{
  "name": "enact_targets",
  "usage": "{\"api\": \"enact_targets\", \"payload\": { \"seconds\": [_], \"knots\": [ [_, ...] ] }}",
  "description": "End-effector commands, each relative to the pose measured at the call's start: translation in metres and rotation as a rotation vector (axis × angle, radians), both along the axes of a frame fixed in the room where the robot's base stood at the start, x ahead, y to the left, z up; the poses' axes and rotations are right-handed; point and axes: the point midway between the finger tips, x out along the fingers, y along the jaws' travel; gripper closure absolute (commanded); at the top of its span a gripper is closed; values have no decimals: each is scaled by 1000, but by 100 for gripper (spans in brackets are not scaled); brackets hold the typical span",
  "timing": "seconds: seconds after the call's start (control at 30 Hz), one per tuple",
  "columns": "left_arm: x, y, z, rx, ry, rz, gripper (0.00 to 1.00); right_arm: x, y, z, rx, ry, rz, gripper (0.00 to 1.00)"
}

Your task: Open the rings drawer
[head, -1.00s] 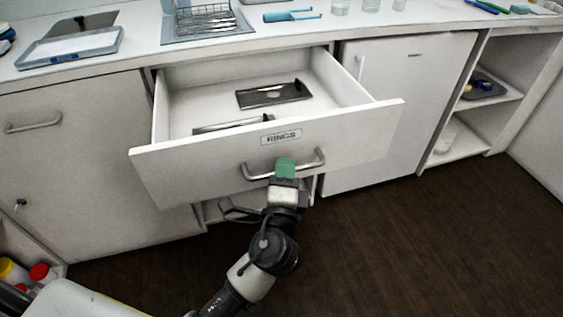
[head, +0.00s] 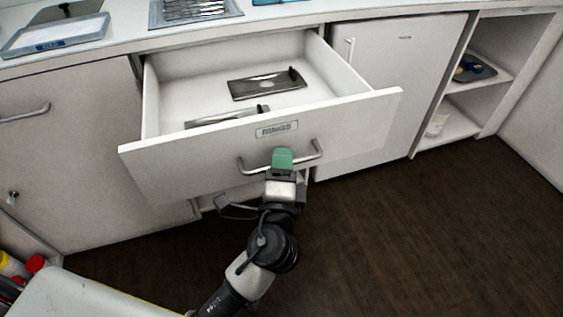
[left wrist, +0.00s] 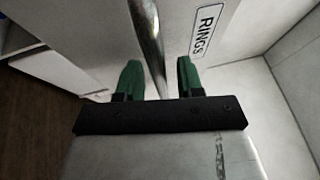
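The rings drawer (head: 200,164), white with a "RINGS" label (head: 277,129), stands pulled well out of the counter in the head view. Its curved metal handle (head: 243,167) is on the drawer front. My left gripper (head: 282,160), with green fingertips, is at the handle. In the left wrist view, the fingers of my left gripper (left wrist: 158,80) stand one on each side of the handle bar (left wrist: 148,35), with a narrow gap showing on both sides, so it is open around the bar. My right gripper is not in view.
Inside the drawer lie two metal plates (head: 262,88) with dark knobs. A white door (head: 385,95) and open shelves (head: 450,125) are to the right. A cupboard (head: 75,165) is to the left. The dark floor (head: 420,235) is clear at the right.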

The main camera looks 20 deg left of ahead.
Motion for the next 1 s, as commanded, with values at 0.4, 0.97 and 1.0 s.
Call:
{"api": "enact_targets", "payload": {
  "seconds": [0.4, 0.97, 1.0],
  "knots": [
    [-25, -5, -6, -2, 3, -1, 63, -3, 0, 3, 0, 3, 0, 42],
    [-104, -20, -19, -1, 1, 0, 63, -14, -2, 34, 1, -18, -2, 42],
    [-105, -21, -19, -1, 0, 0, 63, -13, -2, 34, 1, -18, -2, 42]
  ]
}}
